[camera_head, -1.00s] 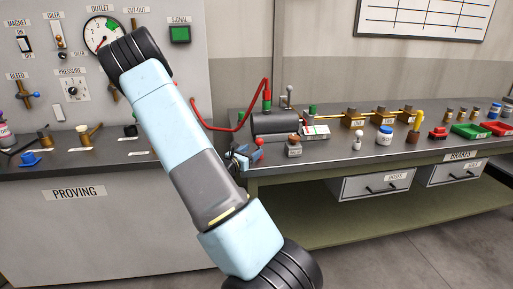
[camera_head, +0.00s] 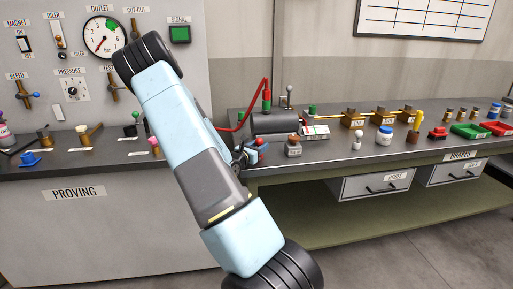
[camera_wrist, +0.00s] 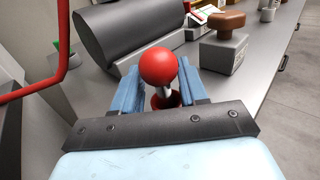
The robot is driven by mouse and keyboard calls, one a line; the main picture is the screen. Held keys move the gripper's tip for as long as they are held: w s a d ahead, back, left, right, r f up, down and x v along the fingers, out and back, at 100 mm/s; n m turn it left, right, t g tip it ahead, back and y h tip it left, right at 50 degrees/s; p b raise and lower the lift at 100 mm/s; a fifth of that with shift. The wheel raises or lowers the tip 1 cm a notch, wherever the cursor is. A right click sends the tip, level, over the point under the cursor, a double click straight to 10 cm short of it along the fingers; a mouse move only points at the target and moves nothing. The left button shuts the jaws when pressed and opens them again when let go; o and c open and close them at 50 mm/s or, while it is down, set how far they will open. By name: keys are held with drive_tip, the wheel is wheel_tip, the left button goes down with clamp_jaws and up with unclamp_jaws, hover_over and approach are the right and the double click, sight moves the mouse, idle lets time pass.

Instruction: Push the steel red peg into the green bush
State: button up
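A steel peg with a round red head (camera_wrist: 158,67) stands between the blue fingers of my gripper (camera_wrist: 160,85) in the wrist view. Its steel stem runs down to a red part (camera_wrist: 166,100) below. The fingers are apart, one on each side, and a gap shows beside the stem. In the head view my gripper (camera_head: 245,155) is at the bench's left end, with the red head (camera_head: 261,142) beside it. Small green parts show behind the dark cylinder (camera_head: 313,108) and on its hose fitting (camera_head: 267,105); I cannot tell which is the green bush.
A grey block with a brown knob (camera_wrist: 226,45) is close on the right. The proving bench (camera_head: 70,172) is on the left.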

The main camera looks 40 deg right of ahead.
drive_tip(key=c, duration=0.7)
drive_tip(key=shift+o, duration=0.2)
drive_tip(key=shift+r, duration=0.1)
